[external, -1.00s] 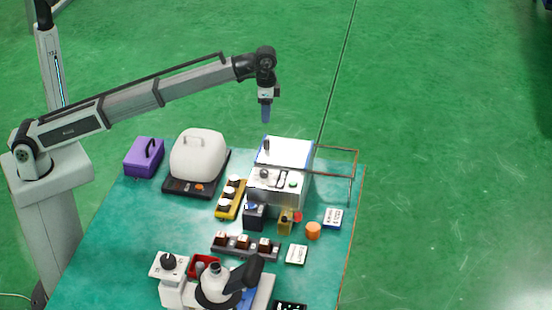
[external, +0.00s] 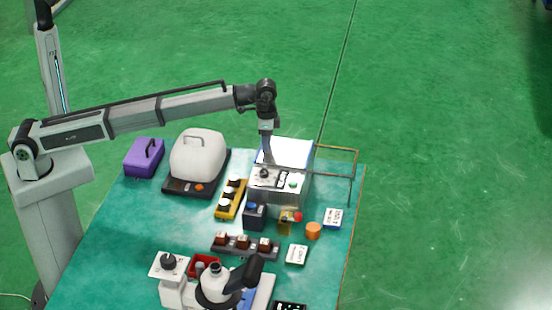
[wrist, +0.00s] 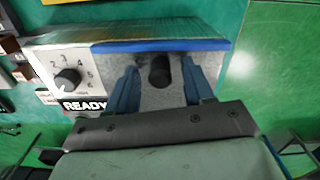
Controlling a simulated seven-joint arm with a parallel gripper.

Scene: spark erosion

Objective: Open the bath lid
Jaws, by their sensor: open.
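The bath is a silver-grey box at the back right of the table, with a pale, blue-edged lid (external: 290,151) on top. In the wrist view the lid (wrist: 150,97) shows as a grey speckled face with a blue border (wrist: 165,46). A dark upright knob (wrist: 160,72) stands on it. My gripper (external: 267,158) points down over the lid's left side. In the wrist view my gripper (wrist: 159,66) is open, its two blue fingers on either side of the knob with gaps. The external view hides the knob behind the gripper.
The box's front panel has a numbered dial (wrist: 67,79) and a READY label (wrist: 84,105). A brown rail frame (external: 337,147) stands right of the box. A white-domed device (external: 198,155) is to its left. Several small items crowd the table in front.

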